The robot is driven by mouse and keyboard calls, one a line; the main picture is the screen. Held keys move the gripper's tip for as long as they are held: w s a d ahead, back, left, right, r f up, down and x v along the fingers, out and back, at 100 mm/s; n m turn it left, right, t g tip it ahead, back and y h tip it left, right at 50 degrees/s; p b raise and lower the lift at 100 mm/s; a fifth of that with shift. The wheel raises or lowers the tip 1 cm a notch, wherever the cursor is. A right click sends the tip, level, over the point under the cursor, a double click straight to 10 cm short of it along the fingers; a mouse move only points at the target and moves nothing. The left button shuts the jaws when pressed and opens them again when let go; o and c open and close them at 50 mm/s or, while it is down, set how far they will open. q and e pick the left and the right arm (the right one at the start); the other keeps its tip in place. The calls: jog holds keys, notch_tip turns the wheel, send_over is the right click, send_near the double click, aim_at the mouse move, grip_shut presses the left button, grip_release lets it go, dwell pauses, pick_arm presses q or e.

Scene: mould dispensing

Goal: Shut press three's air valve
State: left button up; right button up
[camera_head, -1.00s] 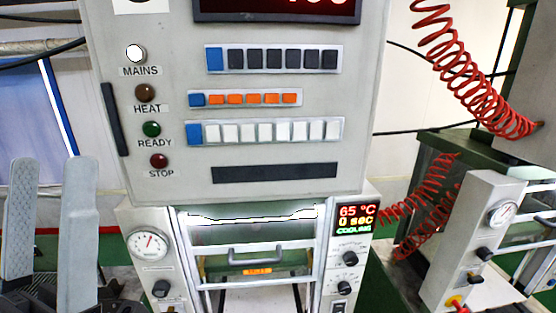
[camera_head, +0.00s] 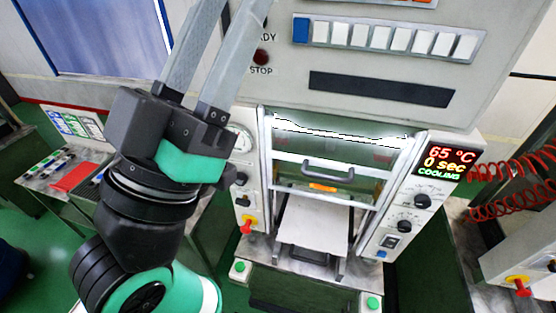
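A press (camera_head: 262,170) stands in the middle, its display reading 65 °C, 0 sec, COOLING. A small air valve (camera_head: 247,225) with a red lever and yellow part sits low on its left post. A second red and yellow valve (camera_head: 520,285) is on another press at the right edge. No number shows on either press, so I cannot tell which is press three. My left gripper (camera_head: 232,12) is open and empty, its fingers pointing up in front of the panel's left side. Its fingertips run to the top edge. My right gripper is not in view.
A white plate (camera_head: 312,222) lies in the middle press under a grey handle (camera_head: 328,170). Green buttons (camera_head: 240,267) sit on its front ledge. Red coiled hoses (camera_head: 510,185) hang at right. A bench with a small control panel (camera_head: 70,165) stands at left. Green floor shows at lower left.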

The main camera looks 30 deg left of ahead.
pick_arm(q)
jog(key=w+f, duration=0.2)
jog(key=w+a+f+g+y, duration=0.1)
jog(key=w+f, duration=0.1)
jog(key=f, duration=0.1)
jog(key=w+f+g, duration=0.1)
jog(key=w+f, duration=0.1)
jog(key=shift+w+a+f+y, duration=0.1)
jog(key=shift+a+f+y, duration=0.1)
jog(key=shift+f+y, duration=0.15)
grip_shut()
jog(key=w+a+f+n+g+y, duration=0.1)
jog(key=w+a+f+g, duration=0.15)
jog(key=f, duration=0.65)
jog(key=w+a+f+n+g+y+b, duration=0.15)
jog(key=a+f, duration=0.25)
jog(key=f, duration=0.5)
jog(key=w+a+f+g+y, duration=0.1)
jog(key=a+f+g, duration=0.2)
jog(key=f, duration=0.6)
jog(key=s+a+f+n+g+y, duration=0.1)
jog(key=s+a+f+g, duration=0.1)
jog(key=f, duration=0.5)
jog(key=s+a+f+n+g, duration=0.1)
jog(key=s+a+f+g, duration=0.1)
jog(key=s+a+f, duration=0.2)
notch_tip(320, 180, down, 3)
jog(key=shift+a+f+y, duration=0.15)
jog(key=shift+a+y, duration=0.25)
jog(key=shift+a, duration=0.05)
